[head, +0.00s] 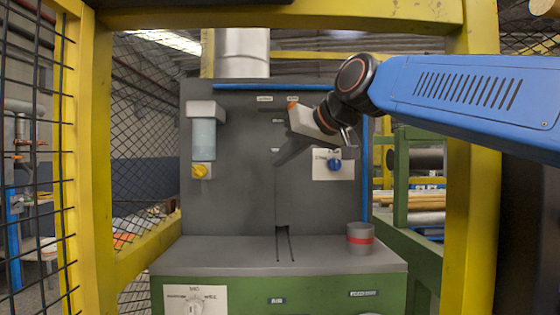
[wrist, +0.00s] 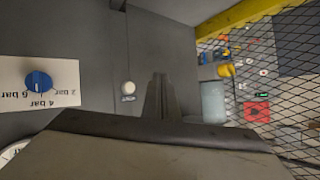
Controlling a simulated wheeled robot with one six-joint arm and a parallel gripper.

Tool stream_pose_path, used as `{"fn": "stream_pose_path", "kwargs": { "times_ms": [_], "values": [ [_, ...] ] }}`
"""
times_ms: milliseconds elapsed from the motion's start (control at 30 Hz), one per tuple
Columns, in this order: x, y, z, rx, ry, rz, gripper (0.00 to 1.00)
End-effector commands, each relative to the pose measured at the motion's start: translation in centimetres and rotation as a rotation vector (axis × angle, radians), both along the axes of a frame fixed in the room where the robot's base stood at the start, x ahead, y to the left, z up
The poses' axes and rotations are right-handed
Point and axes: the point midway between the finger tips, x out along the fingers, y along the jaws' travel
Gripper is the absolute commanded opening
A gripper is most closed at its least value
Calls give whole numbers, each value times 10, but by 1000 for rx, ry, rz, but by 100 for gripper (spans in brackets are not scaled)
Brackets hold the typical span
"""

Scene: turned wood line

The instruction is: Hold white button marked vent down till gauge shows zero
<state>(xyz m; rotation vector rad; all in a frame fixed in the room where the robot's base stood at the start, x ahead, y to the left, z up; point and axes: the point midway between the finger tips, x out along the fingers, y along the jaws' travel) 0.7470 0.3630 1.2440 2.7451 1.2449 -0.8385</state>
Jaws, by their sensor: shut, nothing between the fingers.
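In the wrist view a small round white button (wrist: 128,87) sits on the grey panel; its marking is too small to read. My gripper (wrist: 160,97) is shut and empty. In the picture its fingers lie just right of the button, and I see no contact. In the head view my gripper (head: 281,158) is in front of the panel's middle, tilted down and left, and the button is not visible there. A pale rounded edge (wrist: 12,152) at the lower left of the wrist view may be the gauge; no needle or reading shows.
A blue knob (head: 334,165) sits on a white plate marked in bar. A clear bowl with a yellow knob (head: 201,171) hangs at left. A grey cup with a red band (head: 360,238) stands on the ledge. Yellow posts (head: 84,150) and mesh frame the opening.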

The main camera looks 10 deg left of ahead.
Motion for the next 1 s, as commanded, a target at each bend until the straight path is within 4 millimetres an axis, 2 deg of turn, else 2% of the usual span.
{"fn": "stream_pose_path", "kwargs": {
  "times_ms": [267,800,1000],
  "values": [
    [9,2,-1,-1,1,-1,0],
    [68,17,-1,-1,1,-1,0],
    [81,21,0,-1,1,-1,0]
  ]
}}
